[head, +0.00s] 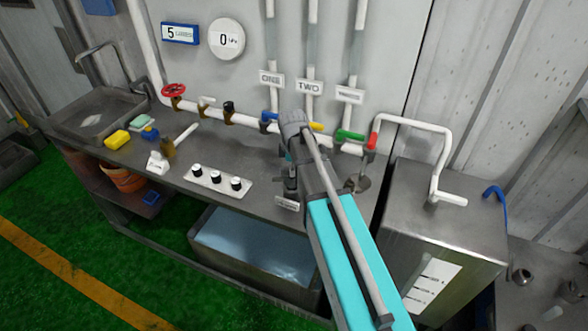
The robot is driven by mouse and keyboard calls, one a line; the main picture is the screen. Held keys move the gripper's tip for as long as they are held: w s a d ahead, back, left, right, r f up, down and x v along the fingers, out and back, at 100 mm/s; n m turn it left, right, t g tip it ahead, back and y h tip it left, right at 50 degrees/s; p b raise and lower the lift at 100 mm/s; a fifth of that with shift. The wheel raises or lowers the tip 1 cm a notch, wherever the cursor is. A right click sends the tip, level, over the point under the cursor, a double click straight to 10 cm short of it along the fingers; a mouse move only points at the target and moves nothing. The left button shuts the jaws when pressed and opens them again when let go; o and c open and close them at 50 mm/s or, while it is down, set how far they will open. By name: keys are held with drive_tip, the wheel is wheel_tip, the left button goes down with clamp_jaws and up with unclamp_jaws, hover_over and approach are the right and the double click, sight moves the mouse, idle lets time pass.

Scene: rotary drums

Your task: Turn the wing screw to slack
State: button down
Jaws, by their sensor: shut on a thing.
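My gripper (290,186) points down at the worktop beside my arm, in the middle of the head view. Only a small dark part of it shows. It is shut on the wing screw, which is mostly hidden by the gripper and arm. A small white label plate (287,203) sits at the worktop's front edge just below the gripper; its text is too small to read.
Behind run white pipes with coloured valve handles, including a red wheel (174,90). A steel tank (440,215) stands right. A water basin (255,245) sits below the worktop.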

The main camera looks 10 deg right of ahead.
drive_tip(key=n, duration=0.4)
drive_tip(key=shift+n, duration=0.3)
drive_tip(key=n, duration=0.4)
idle(0.3)
drive_tip(key=c, duration=0.6)
unclamp_jaws()
drive_tip(key=shift+r, duration=0.1)
